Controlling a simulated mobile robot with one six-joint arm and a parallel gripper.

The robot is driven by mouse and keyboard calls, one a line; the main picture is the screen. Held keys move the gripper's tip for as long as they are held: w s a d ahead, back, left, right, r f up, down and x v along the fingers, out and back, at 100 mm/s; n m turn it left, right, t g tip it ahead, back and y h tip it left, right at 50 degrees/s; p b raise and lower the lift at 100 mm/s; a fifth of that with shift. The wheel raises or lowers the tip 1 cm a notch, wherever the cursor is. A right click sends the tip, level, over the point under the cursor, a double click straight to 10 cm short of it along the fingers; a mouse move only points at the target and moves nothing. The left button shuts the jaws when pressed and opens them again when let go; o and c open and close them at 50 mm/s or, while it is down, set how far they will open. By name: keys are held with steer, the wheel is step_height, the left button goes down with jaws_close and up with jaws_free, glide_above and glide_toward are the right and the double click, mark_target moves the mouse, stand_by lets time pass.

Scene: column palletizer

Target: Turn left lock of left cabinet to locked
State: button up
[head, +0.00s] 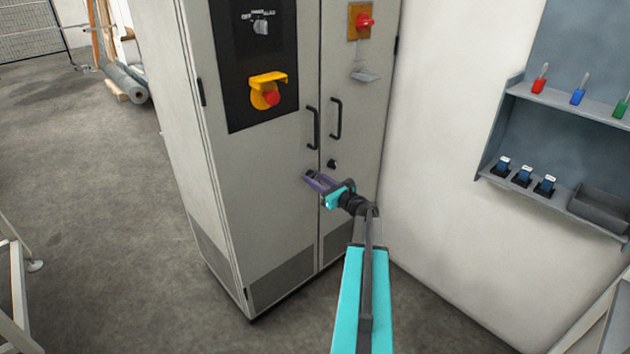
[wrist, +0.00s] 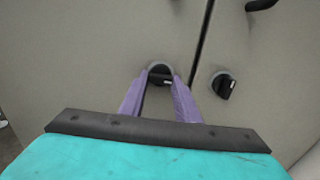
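The left lock (wrist: 160,73) of the cabinet (head: 226,190) is a round black knob in a grey ring, with a small white mark towards its right side. In the wrist view it sits between the tips of my gripper (wrist: 161,82). The two purple fingers are apart, one on each side of the knob; I cannot tell whether they touch it. In the head view my gripper (head: 307,178) is at the left door, low beside the door seam, and hides the left lock.
The right lock (wrist: 224,85) is close to the right finger, across the seam; it also shows in the head view (head: 332,164). Door handles (head: 315,128) stick out above. A wall shelf (head: 500,150) with small items hangs at the right.

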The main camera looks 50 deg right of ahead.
steer(key=c, duration=0.3)
steer(key=shift+a, duration=0.2)
steer(key=shift+c, duration=0.9)
steer(key=shift+d, duration=0.15)
steer(key=shift+f+n+b, duration=0.15)
steer(key=shift+n+b, duration=0.35)
steer(key=shift+b, duration=0.4)
steer(key=n+b, duration=0.5)
steer(key=b, duration=0.1)
steer(key=n+b, duration=0.6)
steer(key=b, duration=0.1)
steer(key=n+b, duration=0.5)
steer(key=b, duration=0.2)
steer(key=shift+d+r+n, duration=0.25)
steer(key=shift+r+n, duration=0.05)
steer(key=shift+r+b, duration=0.1)
steer(key=shift+b, duration=0.2)
